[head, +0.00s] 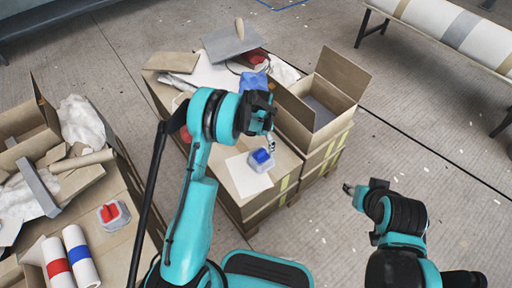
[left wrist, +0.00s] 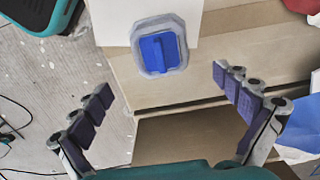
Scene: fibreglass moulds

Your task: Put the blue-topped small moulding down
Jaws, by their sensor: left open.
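The blue-topped small moulding (head: 261,159) is a pale grey rounded piece with a blue block on top. It rests on a white sheet on the cardboard boxes in the middle. In the left wrist view the moulding (left wrist: 158,48) lies at the edge of the white sheet (left wrist: 112,22). My left gripper (head: 270,142) is just above and behind it in the head view. In the left wrist view its fingers (left wrist: 166,97) are wide apart with nothing between them. My right gripper (head: 349,188) hangs over the floor on the right, too small to read.
Papers and a grey plate (head: 231,44) clutter the back of the boxes. A red-topped moulding (head: 112,214) and two banded rolls are on the left table. The floor at right is largely clear.

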